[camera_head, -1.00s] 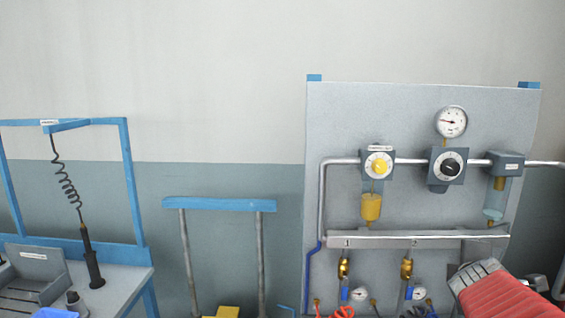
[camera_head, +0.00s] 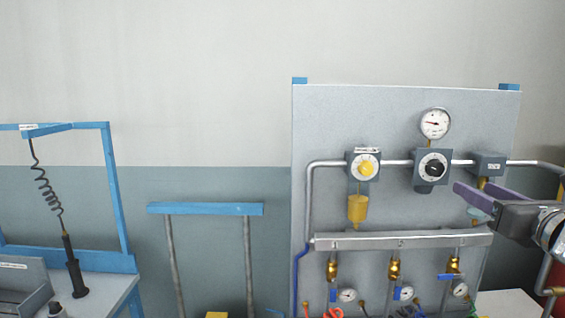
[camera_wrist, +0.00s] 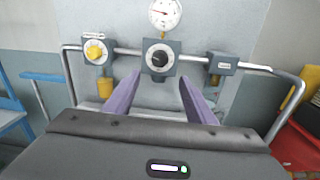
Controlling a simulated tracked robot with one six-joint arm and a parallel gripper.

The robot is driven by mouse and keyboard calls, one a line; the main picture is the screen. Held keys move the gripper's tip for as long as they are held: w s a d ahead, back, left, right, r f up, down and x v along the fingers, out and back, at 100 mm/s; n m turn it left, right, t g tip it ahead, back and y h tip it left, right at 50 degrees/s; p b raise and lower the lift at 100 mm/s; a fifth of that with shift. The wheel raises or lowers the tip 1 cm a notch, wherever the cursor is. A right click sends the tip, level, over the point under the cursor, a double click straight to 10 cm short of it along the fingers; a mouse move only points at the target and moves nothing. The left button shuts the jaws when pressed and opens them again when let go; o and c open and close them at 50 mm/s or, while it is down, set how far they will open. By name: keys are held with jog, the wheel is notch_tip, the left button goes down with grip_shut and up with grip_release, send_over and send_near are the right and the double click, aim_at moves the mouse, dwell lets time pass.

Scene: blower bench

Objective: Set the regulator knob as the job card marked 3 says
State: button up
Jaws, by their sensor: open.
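The black regulator knob (camera_head: 433,168) sits on a white dial plate below a round gauge (camera_head: 435,124) on the grey panel. It also shows in the wrist view (camera_wrist: 159,59), straight ahead between my fingertips. My gripper (camera_head: 475,197) is at the panel's right side in the head view, below and right of the knob. In the wrist view my gripper (camera_wrist: 160,78) has its two purple fingers apart and empty, short of the knob and not touching it. The dial marks are too small to read. I cannot make out a job card marked 3.
A yellow knob (camera_head: 366,167) on a similar unit is left of the black one, with a yellow bowl (camera_head: 357,210) below. A grey box (camera_head: 487,164) is to the right. Pipes join them. A grey ledge (camera_head: 400,241) runs below, above brass valves (camera_head: 394,268).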

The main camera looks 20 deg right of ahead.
aim_at(438, 169)
jog(key=shift+w, duration=0.1)
jog(key=x, duration=1.3)
jog(key=shift+w+d, duration=0.15)
jog(key=shift+w, duration=0.2)
jog(key=shift+c, duration=0.4)
jog(key=c, duration=1)
jog(key=shift+o, duration=0.2)
